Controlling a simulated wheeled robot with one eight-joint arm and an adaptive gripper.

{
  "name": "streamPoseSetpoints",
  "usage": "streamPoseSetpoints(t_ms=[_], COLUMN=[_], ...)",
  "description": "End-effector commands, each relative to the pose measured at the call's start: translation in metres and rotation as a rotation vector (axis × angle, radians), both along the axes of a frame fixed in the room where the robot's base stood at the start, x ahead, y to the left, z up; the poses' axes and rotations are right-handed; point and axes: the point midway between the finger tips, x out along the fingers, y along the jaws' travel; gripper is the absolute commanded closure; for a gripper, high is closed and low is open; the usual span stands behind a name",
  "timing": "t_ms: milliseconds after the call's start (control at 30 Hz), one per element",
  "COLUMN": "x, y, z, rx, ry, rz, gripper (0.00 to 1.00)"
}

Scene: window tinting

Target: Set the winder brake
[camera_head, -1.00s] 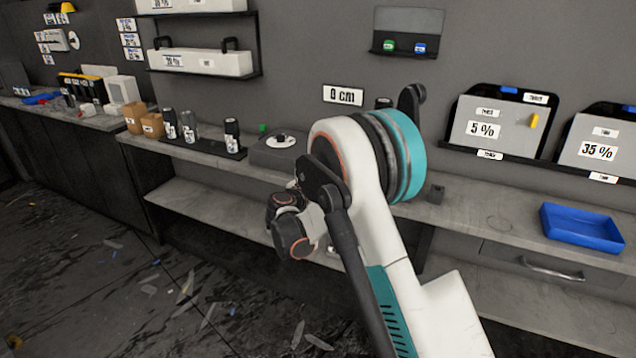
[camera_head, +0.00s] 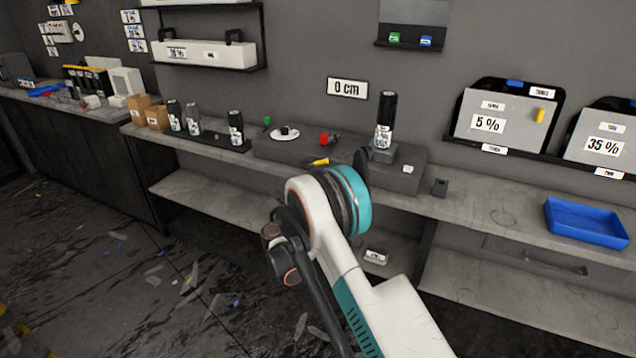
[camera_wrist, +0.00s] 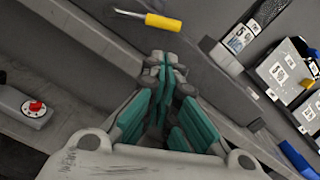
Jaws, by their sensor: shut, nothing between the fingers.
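A long grey unit (camera_head: 340,150) stands on the bench under the "0 cm" sign, probably the winder. It carries a black upright roll (camera_head: 385,122), a red knob (camera_head: 326,139), and a white disc (camera_head: 284,133) with a dark knob. A yellow handle (camera_head: 320,162) sticks out at its front; it also shows in the wrist view (camera_wrist: 163,22) on a thin grey rod. No label marks the brake. My gripper (camera_wrist: 165,62) is shut and empty, with its tips below the yellow handle in the picture and apart from it. My arm hides the gripper in the head view.
Several dark canisters (camera_head: 193,122) stand left of the unit. A small dark block (camera_head: 440,187) and a blue tray (camera_head: 585,222) are to the right, with bare bench between them.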

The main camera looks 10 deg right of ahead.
Motion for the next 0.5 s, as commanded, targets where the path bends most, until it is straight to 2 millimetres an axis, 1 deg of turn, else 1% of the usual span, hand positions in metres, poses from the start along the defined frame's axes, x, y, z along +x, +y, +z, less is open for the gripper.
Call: streamPoseSetpoints(t_ms=[400, 500], x=[0.055, 0.066], y=[-0.040, -0.046], z=[0.000, 0.001], rx=[0.000, 0.001], ry=[0.000, 0.000], rz=[-0.002, 0.000], gripper=[1.00, 1.00])
